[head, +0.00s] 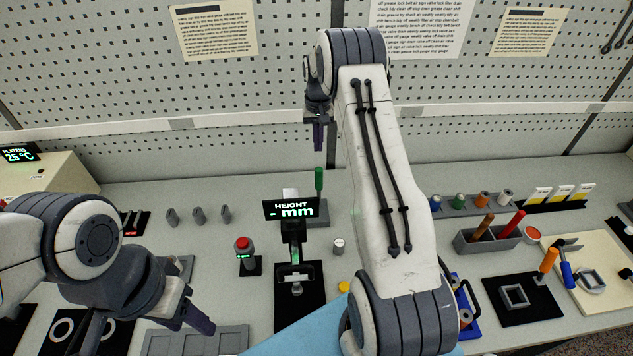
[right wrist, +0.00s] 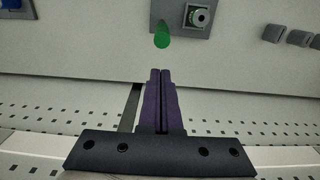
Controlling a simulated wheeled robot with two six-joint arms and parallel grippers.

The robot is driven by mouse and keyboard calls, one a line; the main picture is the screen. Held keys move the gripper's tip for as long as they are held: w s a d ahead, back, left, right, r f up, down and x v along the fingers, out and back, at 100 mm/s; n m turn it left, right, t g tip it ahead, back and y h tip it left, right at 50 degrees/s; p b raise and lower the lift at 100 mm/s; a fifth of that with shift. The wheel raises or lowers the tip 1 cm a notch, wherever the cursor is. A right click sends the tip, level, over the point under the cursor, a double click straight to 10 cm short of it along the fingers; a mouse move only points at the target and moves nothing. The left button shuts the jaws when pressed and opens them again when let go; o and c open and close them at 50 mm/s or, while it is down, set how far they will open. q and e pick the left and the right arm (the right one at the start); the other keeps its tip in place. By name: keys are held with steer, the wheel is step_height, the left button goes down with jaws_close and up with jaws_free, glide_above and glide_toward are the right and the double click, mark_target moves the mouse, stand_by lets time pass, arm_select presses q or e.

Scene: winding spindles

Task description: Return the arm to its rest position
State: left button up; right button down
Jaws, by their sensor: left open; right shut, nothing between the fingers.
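My right arm rises through the middle of the head view and bends over at the top. My right gripper (head: 318,138) points down near the back pegboard wall, left of the arm. In the right wrist view its purple fingers (right wrist: 160,78) are together with nothing between them. A green-handled tool (right wrist: 162,38) stands beyond the fingertips there; it also shows in the head view (head: 319,180), below the gripper and apart from it. My left gripper (head: 192,318) is low at the left, over the bench beside a grey tray; it is open and looks empty.
A height gauge (head: 291,208) with a lit display stands mid-bench. A red-topped button post (head: 244,245) is left of it. Several coloured spools (head: 482,199), a grey tool bin (head: 487,240) and a hammer (head: 565,245) are at the right.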

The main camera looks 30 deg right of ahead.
steer(key=s+a+r+n+b, duration=0.2)
steer(key=s+a, duration=0.2)
steer(key=a, duration=0.5)
steer(key=s+a+r+n+b, duration=0.1)
steer(key=s+a+n+b, duration=0.2)
steer(key=a, duration=0.6)
steer(key=s+a+r+n+b, duration=0.15)
steer(key=s+a, duration=0.25)
steer(key=a, duration=0.5)
steer(key=s+a+f+n+b, duration=0.2)
steer(key=s+a+n+b, duration=0.1)
steer(key=s, duration=1)
steer(key=s+a+f+n+y+b, duration=0.1)
steer(key=s+a+f+n+b, duration=0.1)
steer(key=s, duration=1.1)
steer(key=shift+s+a+n+b, duration=0.2)
steer(key=shift+a+n+b, duration=0.25)
steer(key=shift+a+b, duration=0.25)
steer(key=shift+f, duration=0.1)
